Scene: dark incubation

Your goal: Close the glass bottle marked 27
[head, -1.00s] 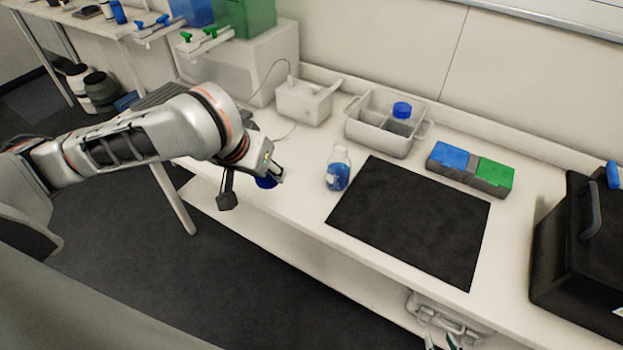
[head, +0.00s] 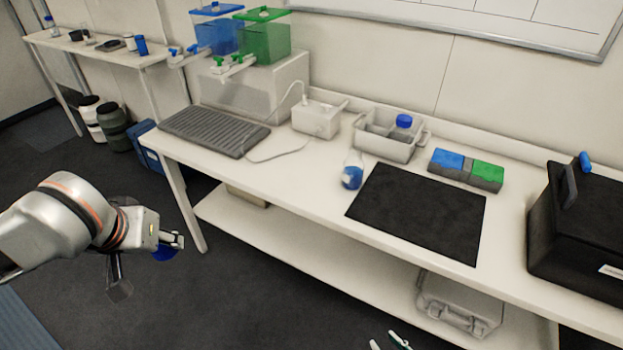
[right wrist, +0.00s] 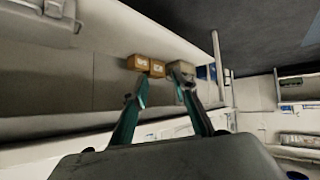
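A glass bottle (head: 352,174) with blue liquid stands upright and uncapped on the bench, left of the black mat (head: 420,215). No number is readable on it. My left gripper (head: 176,240) is off the bench's front edge, over the floor, well left of the bottle. A blue cap (head: 163,254) shows at its fingertips and it appears shut on it. My right gripper's fingertips (head: 390,342) just show at the bottom edge of the head view, in front of the bench. In the right wrist view its teal fingers (right wrist: 163,92) are apart with nothing between them.
A grey bin (head: 385,146) at the back holds a blue-capped bottle (head: 403,122). A blue and green box (head: 466,170) and a black case (head: 585,225) stand to the right. A grey pad (head: 214,131) lies left. A grey case (head: 458,305) sits on the lower shelf.

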